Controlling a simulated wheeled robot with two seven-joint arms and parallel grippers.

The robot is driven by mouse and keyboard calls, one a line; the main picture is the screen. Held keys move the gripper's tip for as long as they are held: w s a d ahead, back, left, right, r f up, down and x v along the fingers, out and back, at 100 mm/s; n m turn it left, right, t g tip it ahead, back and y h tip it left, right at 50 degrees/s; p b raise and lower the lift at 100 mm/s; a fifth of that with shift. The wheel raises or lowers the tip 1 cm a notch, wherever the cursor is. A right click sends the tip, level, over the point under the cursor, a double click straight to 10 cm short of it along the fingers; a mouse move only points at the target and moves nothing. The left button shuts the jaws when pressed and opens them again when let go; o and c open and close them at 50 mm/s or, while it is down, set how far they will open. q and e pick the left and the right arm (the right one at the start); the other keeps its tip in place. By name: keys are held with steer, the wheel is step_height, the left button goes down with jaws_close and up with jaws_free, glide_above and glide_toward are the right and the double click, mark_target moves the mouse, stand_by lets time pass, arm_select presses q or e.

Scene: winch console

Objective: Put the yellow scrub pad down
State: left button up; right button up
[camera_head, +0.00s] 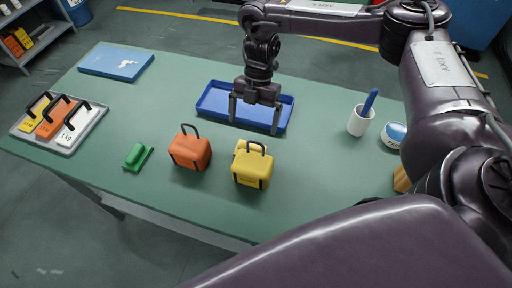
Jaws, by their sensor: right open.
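My right gripper (254,116) points down over the blue tray (210,110), its two fingers spread apart with nothing between them. A small yellow block-like piece (239,147) shows just behind the yellow handled weight (252,172), which hides most of it. It may be the yellow scrub pad, but I cannot tell for sure. It lies in front of the tray, nearer than my right gripper and apart from it. No yellow pad shows in the visible part of the tray. My left gripper is not in view.
An orange handled weight (190,150) and a green block-like object (138,157) stand left of the yellow weight. A grey tray (88,133) holds handled weights at the far left. A blue box (116,61) lies behind. A white cup (359,121) and a round tub (394,133) stand right.

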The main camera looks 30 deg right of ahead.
mark_target(251, 145)
steer(key=shift+n, duration=0.7)
steer(key=p+x, duration=0.1)
steer(key=x, duration=0.1)
steer(key=p+x, duration=0.1)
steer(key=x, duration=0.2)
steer(key=p+x, duration=0.1)
steer(key=x, duration=0.1)
steer(key=shift+s+a+f, duration=0.15)
steer(key=shift+s+f, duration=0.05)
steer(key=shift+s, duration=0.15)
steer(key=shift+f, duration=0.15)
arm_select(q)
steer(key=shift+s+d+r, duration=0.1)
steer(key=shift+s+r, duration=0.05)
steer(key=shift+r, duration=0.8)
arm_select(e)
steer(key=shift+a+f, duration=0.1)
steer(key=shift+c, duration=0.9)
steer(key=c, duration=0.8)
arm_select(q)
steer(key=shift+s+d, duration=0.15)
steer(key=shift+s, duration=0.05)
